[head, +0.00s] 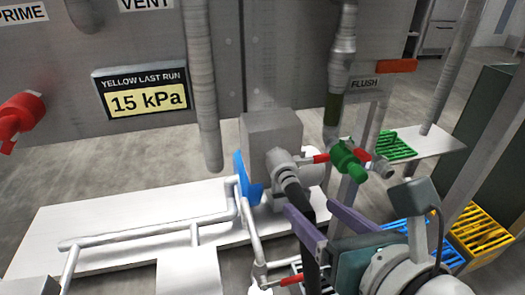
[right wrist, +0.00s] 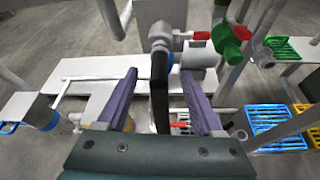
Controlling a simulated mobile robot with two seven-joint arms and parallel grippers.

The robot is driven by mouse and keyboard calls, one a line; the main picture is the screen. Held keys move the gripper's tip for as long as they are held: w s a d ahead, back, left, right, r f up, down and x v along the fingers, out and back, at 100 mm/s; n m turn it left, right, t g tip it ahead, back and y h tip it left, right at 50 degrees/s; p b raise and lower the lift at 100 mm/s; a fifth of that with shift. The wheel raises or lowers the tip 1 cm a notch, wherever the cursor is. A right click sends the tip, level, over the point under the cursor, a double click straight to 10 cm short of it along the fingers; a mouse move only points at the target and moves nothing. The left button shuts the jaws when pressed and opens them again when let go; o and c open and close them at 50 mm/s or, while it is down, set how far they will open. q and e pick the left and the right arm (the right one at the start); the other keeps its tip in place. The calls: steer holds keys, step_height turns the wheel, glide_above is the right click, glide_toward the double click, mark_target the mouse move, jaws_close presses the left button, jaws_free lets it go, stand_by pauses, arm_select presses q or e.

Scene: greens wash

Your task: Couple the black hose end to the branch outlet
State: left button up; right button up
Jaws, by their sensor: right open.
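The black hose (head: 294,192) runs up between the fingers of my right gripper (head: 312,208). Its upper end meets a grey elbow fitting (head: 280,160) in front of a grey box; the two look joined in both views. My right gripper is open, its purple fingers on either side of the hose with gaps in the right wrist view (right wrist: 160,82). The hose also shows there (right wrist: 158,92), below the grey fitting (right wrist: 160,42). A short grey open pipe end (head: 382,168) sticks out beside the green valve; I cannot tell which fitting is the branch outlet. My left gripper is out of view.
A green valve (head: 347,160) with red handles stands right of the fitting, on the FLUSH pipe. White pipes (head: 150,237) cross a white bench (head: 100,215). Green (head: 397,146), blue (head: 410,230) and yellow (head: 480,232) crates are at right. A sign reads 15 kPa (head: 143,90).

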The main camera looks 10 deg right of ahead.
mark_target(294, 193)
steer(key=b+x, duration=0.2)
steer(key=x, duration=0.4)
steer(key=shift+w+f+b, duration=0.1)
steer(key=shift+f+b, duration=0.1)
steer(key=shift+b, duration=0.2)
steer(key=shift+w+f, duration=0.1)
steer(key=shift+w, duration=0.45)
steer(key=shift+a, duration=0.1)
steer(key=c, duration=1)
jaws_close()
steer(key=shift+s, duration=0.15)
